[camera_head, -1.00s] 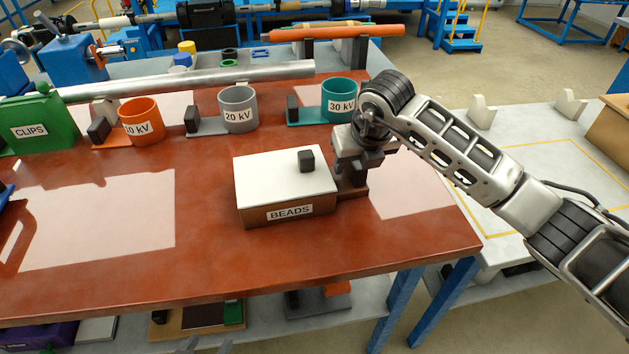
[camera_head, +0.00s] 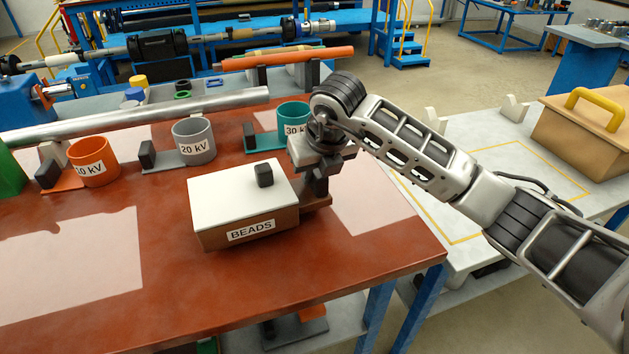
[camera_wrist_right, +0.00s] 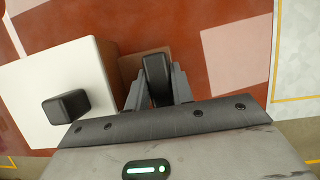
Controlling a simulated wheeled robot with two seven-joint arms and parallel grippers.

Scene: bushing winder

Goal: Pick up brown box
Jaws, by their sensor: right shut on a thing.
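A brown box (camera_head: 215,240) labelled BEADS, with a white lid (camera_head: 228,192) and a black knob (camera_head: 264,175), is on the red-brown tabletop. A brown tab with a dark upright grip sticks out from its right side. My right gripper (camera_head: 318,188) is at that side, shut on the dark grip. In the right wrist view the grip (camera_wrist_right: 156,78) stands between the fingers, and the white lid (camera_wrist_right: 58,95) is to their left. I cannot tell whether the box is clear of the table. My left gripper is not in view.
A tan box (camera_head: 583,132) with a yellow handle (camera_head: 596,100) stands on the pale table at right, beside a yellow outline. Orange (camera_head: 93,162), grey (camera_head: 194,142) and teal (camera_head: 292,116) cups stand behind the BEADS box. The red-brown tabletop's front is clear.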

